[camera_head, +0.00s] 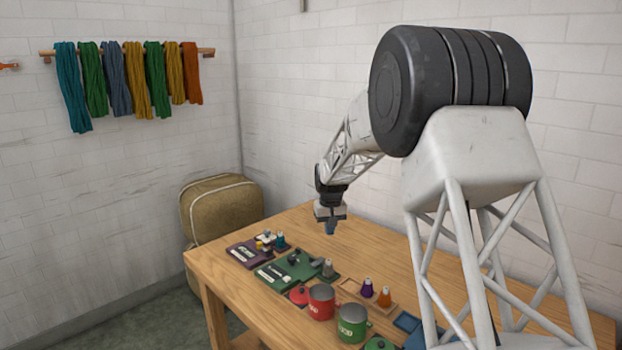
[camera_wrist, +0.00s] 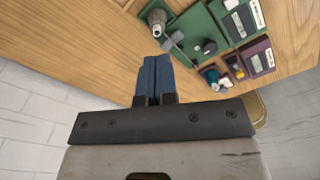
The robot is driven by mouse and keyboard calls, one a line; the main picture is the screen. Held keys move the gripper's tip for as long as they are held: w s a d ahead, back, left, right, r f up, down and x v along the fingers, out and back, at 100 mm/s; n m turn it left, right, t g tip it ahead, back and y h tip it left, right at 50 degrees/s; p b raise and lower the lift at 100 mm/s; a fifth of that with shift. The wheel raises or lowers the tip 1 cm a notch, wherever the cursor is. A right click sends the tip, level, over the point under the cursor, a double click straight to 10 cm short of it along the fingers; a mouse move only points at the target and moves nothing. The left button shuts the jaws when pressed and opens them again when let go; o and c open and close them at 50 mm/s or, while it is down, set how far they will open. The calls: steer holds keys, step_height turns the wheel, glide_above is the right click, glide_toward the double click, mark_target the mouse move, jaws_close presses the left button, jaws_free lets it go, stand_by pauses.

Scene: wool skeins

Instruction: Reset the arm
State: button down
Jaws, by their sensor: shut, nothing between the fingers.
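My gripper (camera_head: 331,228) hangs over the wooden table (camera_head: 385,239), its blue fingers pointing down, near the table's back edge. In the wrist view the fingers (camera_wrist: 154,76) are pressed together with nothing between them. The gripper is apart from all the things on the table. A green tray (camera_head: 282,276) with small dark and grey pieces lies in front of it, and this tray also shows in the wrist view (camera_wrist: 190,20). My arm reaches in from the right.
A purple tray (camera_head: 240,255) lies left of the green one. A red mug (camera_head: 321,301), a green mug (camera_head: 352,323), and purple and orange spools (camera_head: 367,288) stand nearer the front. Wool skeins (camera_head: 137,80) hang on the left wall above a tan bag (camera_head: 222,208). Table behind the spools is bare.

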steer(key=s+d+r, duration=0.3)
steer(key=s+r, duration=0.2)
steer(key=s, duration=0.5)
steer(key=s+d+r+m+t, duration=0.1)
steer(key=s+d+r, duration=0.3)
steer(key=s, duration=0.6)
steer(key=s+d+r, duration=0.2)
steer(key=s+r, duration=0.4)
steer(key=s, duration=0.4)
steer(key=s+d+f, duration=0.1)
steer(key=s+f, duration=0.1)
steer(key=s, duration=1.2)
steer(key=s+d+f+m+t, duration=0.1)
steer(key=s+d, duration=0.1)
steer(key=s, duration=1.3)
steer(key=shift+d+f+m, duration=0.25)
steer(key=shift+f+m, duration=0.05)
steer(key=shift+f, duration=0.05)
